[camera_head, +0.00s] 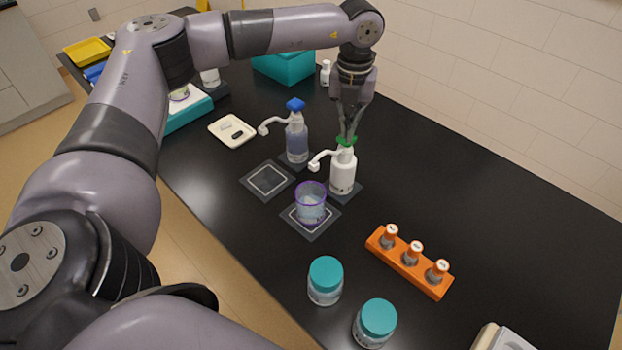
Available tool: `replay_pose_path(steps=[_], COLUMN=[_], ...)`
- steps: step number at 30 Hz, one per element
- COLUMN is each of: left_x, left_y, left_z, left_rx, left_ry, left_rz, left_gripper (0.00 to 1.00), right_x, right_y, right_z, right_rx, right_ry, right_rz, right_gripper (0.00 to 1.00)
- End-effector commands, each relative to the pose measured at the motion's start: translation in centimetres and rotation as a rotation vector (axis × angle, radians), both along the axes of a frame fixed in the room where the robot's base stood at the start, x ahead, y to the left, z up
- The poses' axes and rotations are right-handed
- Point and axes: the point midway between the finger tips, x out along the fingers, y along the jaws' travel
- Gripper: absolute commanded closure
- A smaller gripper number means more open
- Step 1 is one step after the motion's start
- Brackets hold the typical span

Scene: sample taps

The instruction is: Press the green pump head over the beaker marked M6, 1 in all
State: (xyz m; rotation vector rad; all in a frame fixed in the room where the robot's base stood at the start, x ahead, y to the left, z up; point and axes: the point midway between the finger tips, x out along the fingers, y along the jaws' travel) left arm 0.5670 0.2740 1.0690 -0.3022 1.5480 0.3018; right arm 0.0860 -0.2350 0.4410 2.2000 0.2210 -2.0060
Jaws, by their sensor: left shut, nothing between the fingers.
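A white bottle (343,174) with a green pump head (347,141) stands upright on a dark mat. Its white spout points left, on the side of a clear, purple-rimmed beaker (311,204). The beaker stands on a white-outlined dark mat (296,228); I cannot read a mark on it. My left gripper (348,134) points down from above, shut and empty, with its fingertips at the top of the green head. I cannot tell whether they touch it. My right gripper is out of view.
A bottle with a blue pump head (296,105) stands left of the green one, near an empty mat (267,180). Teal-lidded jars (325,281) and an orange vial rack (408,262) are in front. A white scale (232,130) lies behind left.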

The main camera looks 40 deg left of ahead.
Motion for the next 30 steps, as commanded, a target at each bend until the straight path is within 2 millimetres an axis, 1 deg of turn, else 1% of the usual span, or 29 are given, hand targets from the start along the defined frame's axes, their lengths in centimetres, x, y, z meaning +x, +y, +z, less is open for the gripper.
replay_pose_path(steps=[15, 30], left_x=[-0.1, 0.0], left_y=[0.0, 0.0], left_z=[2.9, 2.9], left_rx=[0.001, 0.001], left_ry=[0.004, 0.001], left_rz=[-0.001, 0.0], left_gripper=[1.0, 1.0], right_x=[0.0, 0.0], right_y=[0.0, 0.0], right_z=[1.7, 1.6], right_rx=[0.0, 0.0], right_ry=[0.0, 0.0], right_rz=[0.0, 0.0], right_gripper=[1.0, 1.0])
